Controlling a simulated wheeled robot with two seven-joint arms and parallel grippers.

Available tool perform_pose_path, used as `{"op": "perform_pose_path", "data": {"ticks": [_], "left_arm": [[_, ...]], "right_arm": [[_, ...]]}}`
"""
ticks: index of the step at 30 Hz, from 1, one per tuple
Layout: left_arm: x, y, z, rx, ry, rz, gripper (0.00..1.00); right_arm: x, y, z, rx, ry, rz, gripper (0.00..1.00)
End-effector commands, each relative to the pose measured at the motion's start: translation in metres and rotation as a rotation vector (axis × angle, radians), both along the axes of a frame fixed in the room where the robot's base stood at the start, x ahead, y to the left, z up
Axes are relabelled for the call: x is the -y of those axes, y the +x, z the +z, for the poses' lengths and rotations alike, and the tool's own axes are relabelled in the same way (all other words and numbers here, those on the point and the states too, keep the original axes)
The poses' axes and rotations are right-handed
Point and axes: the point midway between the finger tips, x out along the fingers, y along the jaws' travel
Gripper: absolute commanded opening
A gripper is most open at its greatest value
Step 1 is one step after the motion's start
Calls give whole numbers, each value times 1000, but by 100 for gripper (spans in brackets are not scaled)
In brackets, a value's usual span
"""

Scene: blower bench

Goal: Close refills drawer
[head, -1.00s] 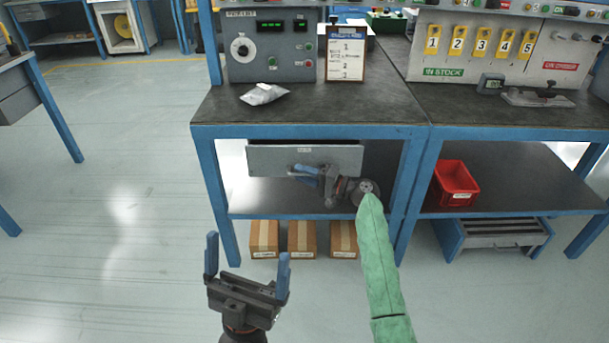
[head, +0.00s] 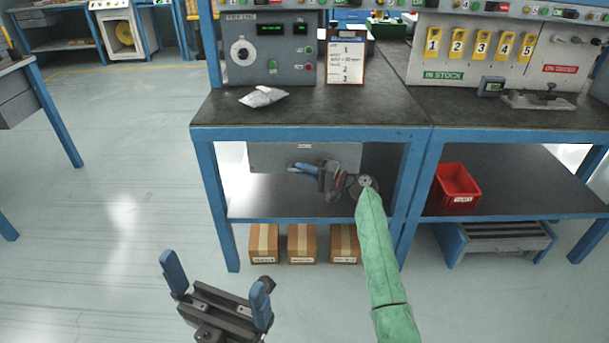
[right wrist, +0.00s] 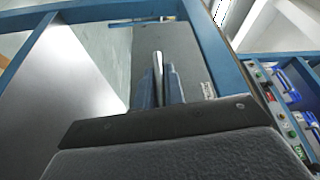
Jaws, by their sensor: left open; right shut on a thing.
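A grey drawer front (head: 270,156) with a small unreadable label sits just under the left bench's top. It also shows in the right wrist view (right wrist: 192,60). My right gripper (head: 297,168) is at the drawer front, shut on its bar handle (right wrist: 159,62), which stands between the fingers in the right wrist view. The drawer's front face looks close beneath the bench edge; its exact remaining gap cannot be told. My left gripper (head: 217,282) is open and empty, low over the floor in front of the bench.
The bench top (head: 330,110) holds a grey control box (head: 270,50), a clipboard (head: 346,56) and a plastic bag (head: 263,97). Cardboard boxes (head: 302,244) stand beneath. A red bin (head: 455,188) sits on the right shelf.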

Motion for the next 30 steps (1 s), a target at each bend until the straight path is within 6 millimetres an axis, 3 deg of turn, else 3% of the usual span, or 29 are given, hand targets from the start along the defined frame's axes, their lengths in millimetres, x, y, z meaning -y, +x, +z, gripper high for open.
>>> {"op": "perform_pose_path", "data": {"ticks": [7,8,11,23,30], "left_arm": [[0,0,0,-1,1,0,96],[0,0,0,-1,1,0,96],[0,0,0,-1,1,0,96],[0,0,0,-2,4,1,96],[0,0,2,-1,7,5,96]], "right_arm": [[2,3,2,2,1,-9,0],[2,4,2,2,1,-9,15],[2,3,2,2,1,-8,33],[5,1,2,2,0,-6,33],[30,-9,0,1,0,-6,33]]}}
